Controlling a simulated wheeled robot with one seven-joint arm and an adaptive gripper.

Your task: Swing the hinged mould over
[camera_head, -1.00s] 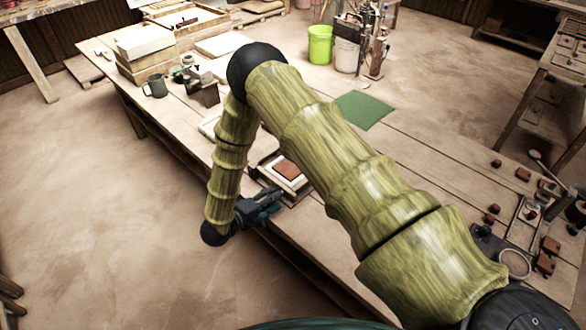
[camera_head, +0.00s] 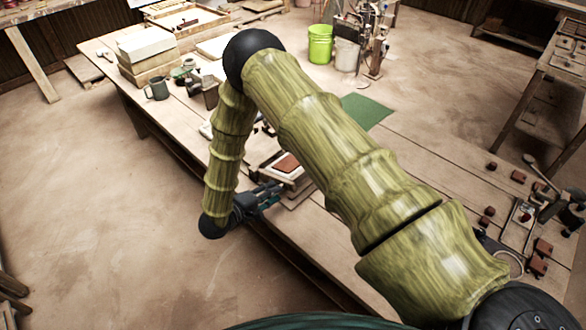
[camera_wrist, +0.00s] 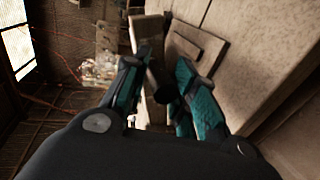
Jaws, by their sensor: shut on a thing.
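The hinged mould (camera_head: 280,175) is at the bench's front edge, partly hidden behind my arm in the head view. It has a light frame with a reddish-brown panel (camera_head: 289,163) and looks slightly tilted. My gripper (camera_head: 270,193) reaches it from the front edge. In the wrist view, my gripper's teal fingers (camera_wrist: 158,82) are on either side of a dark round handle (camera_wrist: 158,92), and they are shut on it. A pale bar of the mould (camera_wrist: 146,35) extends beyond the handle. The hinge cannot be made out.
The wooden bench (camera_head: 400,185) has a green mat (camera_head: 365,112) behind the mould. A mug (camera_head: 157,87) and pale blocks (camera_head: 146,46) stand at the far left. Small reddish pieces (camera_head: 518,177) and tools lie at the right. Floor is clear in front.

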